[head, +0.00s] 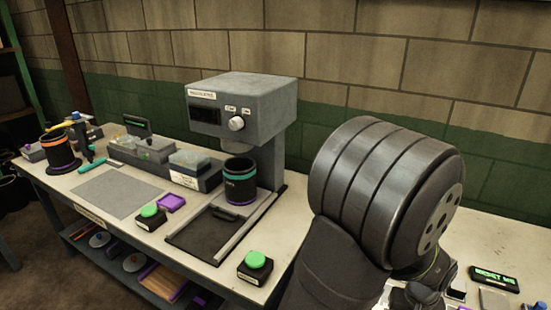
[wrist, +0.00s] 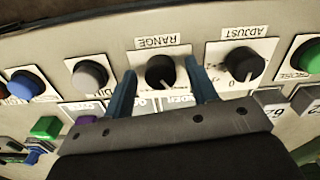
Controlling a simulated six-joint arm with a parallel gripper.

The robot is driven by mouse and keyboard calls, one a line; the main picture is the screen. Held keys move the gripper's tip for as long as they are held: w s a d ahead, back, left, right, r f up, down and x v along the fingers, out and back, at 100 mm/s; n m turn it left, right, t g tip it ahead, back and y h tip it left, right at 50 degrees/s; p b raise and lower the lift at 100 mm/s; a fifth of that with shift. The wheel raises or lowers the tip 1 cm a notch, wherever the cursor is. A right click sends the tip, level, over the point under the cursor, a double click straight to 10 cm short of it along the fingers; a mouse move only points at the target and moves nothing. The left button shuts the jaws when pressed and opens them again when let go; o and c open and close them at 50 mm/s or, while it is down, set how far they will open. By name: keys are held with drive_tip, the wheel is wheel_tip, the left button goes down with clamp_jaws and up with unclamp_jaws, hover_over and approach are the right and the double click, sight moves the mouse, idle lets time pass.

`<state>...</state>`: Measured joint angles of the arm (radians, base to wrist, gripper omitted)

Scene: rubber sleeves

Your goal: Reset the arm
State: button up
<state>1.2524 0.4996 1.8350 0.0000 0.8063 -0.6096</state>
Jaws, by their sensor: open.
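The fingers point toward a panel (wrist: 120,38) that appears upside down. A black knob labelled RANGE (wrist: 160,71) lies just beyond the gap between the fingertips. I cannot tell whether either finger touches it. A second black knob labelled ADJUST (wrist: 243,63) is to the right of the right finger. In the head view my large dark arm fills the right side and hides the gripper.
The wrist view shows a grey button (wrist: 90,74), a blue button (wrist: 26,83) and a green block (wrist: 46,127). In the head view, a grey machine (head: 240,105) stands on the bench, with a dark cup (head: 240,182), green buttons (head: 255,260) and a grey mat (head: 118,193).

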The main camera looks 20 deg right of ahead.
drive_tip(key=m, duration=0.4)
drive_tip(key=shift+m, duration=0.4)
drive_tip(key=m, duration=0.5)
drive_tip(key=shift+r, duration=0.9)
drive_tip(key=shift+a+f, duration=0.1)
drive_tip(key=shift+f, duration=0.85)
drive_tip(key=n, duration=0.5)
drive_tip(key=shift+n, duration=1.9)
